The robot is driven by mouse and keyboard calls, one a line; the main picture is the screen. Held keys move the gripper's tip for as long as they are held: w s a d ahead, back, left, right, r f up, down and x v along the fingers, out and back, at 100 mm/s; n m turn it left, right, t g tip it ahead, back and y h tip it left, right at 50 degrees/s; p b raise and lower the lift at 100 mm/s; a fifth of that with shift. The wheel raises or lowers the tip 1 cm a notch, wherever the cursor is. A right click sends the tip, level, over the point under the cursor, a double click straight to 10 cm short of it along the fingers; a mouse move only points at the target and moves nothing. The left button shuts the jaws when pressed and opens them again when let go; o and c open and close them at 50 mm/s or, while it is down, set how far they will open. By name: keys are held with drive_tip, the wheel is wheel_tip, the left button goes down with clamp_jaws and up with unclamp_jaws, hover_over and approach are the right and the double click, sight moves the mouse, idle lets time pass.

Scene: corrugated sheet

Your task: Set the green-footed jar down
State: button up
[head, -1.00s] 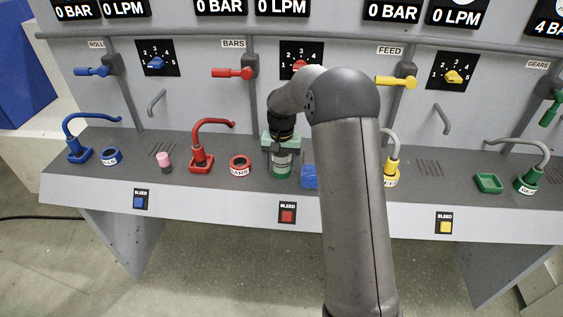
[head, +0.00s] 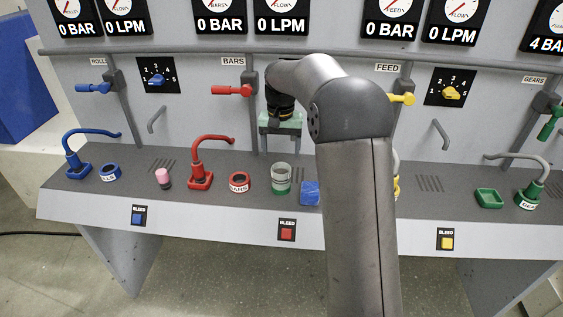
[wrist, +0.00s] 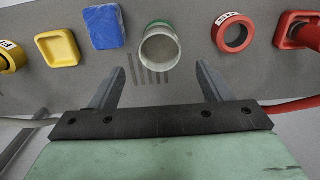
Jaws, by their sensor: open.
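The green-footed jar (head: 281,178) stands upright on the dark bench top, between the red ring and the blue block. It is pale grey-green with a green band at its foot. In the wrist view the jar (wrist: 160,47) is seen from above, open-topped and looking empty, just beyond the fingertips. My gripper (head: 280,146) is above and behind the jar, clear of it. In the wrist view my gripper (wrist: 160,80) has its two fingers spread wide with nothing between them.
A red ring (head: 239,182) and red hose fitting (head: 201,180) are left of the jar. A blue block (head: 310,193) is close on its right. A pink-topped piece (head: 163,178) stands farther left. The panel with valve handles rises behind. A green tray (head: 489,198) lies far right.

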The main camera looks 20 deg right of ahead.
drive_tip(key=s+a+n, duration=0.1)
drive_tip(key=s+a, duration=0.1)
drive_tip(key=s, duration=1)
drive_tip(key=s+a+r+n, duration=0.1)
drive_tip(key=s+a+n, duration=0.1)
drive_tip(key=s, duration=1)
drive_tip(key=shift+s+a, duration=0.4)
drive_tip(key=shift+a, duration=0.35)
drive_tip(key=shift+o, duration=0.5)
drive_tip(key=s+f+n, duration=0.1)
drive_tip(key=s+f, duration=0.3)
drive_tip(key=s, duration=0.7)
drive_tip(key=shift+a+n, duration=0.4)
